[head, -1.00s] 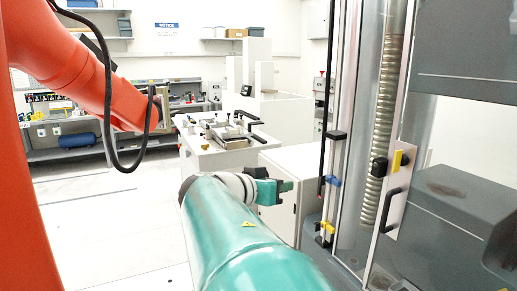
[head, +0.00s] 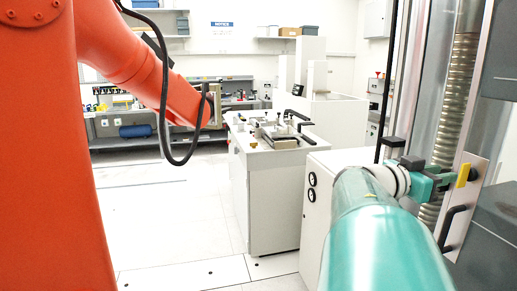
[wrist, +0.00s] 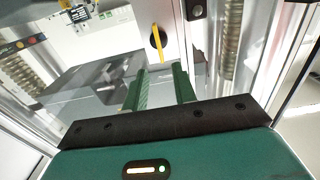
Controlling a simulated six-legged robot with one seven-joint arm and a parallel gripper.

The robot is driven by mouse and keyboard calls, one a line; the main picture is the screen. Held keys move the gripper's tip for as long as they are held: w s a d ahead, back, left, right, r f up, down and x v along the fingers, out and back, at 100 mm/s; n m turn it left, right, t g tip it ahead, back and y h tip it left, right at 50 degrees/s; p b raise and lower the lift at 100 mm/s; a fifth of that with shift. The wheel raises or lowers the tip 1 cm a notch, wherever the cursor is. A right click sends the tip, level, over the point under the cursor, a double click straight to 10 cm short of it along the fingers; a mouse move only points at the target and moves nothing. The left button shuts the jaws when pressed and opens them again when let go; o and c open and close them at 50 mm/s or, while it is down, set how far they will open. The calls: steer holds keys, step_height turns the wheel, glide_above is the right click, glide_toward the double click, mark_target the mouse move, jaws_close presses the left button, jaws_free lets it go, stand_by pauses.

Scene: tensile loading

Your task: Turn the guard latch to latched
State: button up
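The guard latch (head: 464,175) is a small yellow lever on the pale frame strip of the guard door at right in the head view. In the wrist view the yellow lever (wrist: 158,42) sits on a round black base, slightly tilted in the picture. My gripper (head: 440,181) is close beside the latch, to its left in the head view. In the wrist view its two green fingers (wrist: 162,86) are apart with nothing between them. The lever lies just beyond the fingertips, and contact is not visible.
A black door handle (head: 452,228) is below the latch. A clear guard panel and a ribbed column (head: 455,95) stand behind my gripper. A white bench (head: 270,190) with fixtures and an orange arm (head: 120,60) are to the left. Open floor lies between.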

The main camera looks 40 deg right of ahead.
mark_target(461, 170)
steer(key=x, duration=0.7)
steer(key=shift+d, duration=0.1)
steer(key=shift+w, duration=0.1)
jaws_close()
